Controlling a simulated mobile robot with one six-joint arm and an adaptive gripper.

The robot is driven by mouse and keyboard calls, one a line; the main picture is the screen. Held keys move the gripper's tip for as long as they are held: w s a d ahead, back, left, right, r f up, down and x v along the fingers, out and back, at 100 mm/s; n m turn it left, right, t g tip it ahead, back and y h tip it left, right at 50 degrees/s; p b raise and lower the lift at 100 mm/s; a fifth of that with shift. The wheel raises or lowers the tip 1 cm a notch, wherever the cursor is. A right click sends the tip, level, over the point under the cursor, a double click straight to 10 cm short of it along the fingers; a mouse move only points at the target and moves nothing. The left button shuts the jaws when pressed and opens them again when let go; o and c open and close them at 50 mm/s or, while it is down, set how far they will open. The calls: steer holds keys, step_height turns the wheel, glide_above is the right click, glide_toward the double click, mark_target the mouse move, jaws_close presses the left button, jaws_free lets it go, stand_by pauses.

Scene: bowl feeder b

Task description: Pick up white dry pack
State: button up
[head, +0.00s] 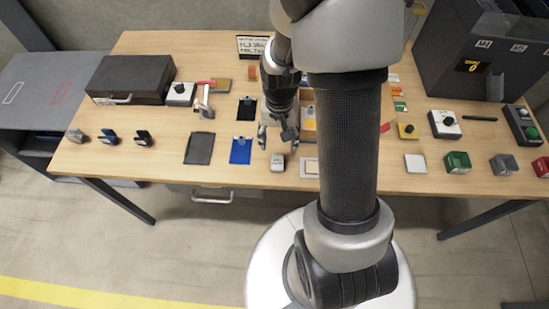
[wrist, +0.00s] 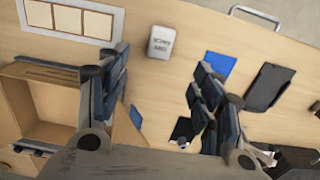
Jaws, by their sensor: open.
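The white dry pack is a small pale block with dark lettering on top. It lies flat on the table near the front edge in the head view (head: 277,166), and at upper middle in the wrist view (wrist: 162,41). My gripper (head: 278,142) is open and empty above the table, just behind the pack in the head view. In the wrist view its two fingers (wrist: 160,82) are spread wide, and the pack shows beyond the gap between them, not touching either finger. The lettering is too small to read surely.
A wooden box (wrist: 45,122) stands close beside one finger. A white-framed panel (wrist: 72,37), a blue mat (wrist: 217,65) and a dark tray (wrist: 268,88) lie around the pack. Bare tabletop surrounds the pack. A black case (head: 130,78) sits at back left.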

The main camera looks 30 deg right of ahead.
mark_target(277, 162)
steer(key=f+b, duration=0.2)
steer(key=f, duration=0.4)
steer(key=f+b, duration=0.2)
steer(key=f, duration=0.4)
steer(key=shift+w+f, duration=0.2)
steer(key=shift+f, duration=0.2)
steer(key=shift+r, duration=0.1)
steer(key=c, duration=1.1)
steer(key=shift+o, duration=0.2)
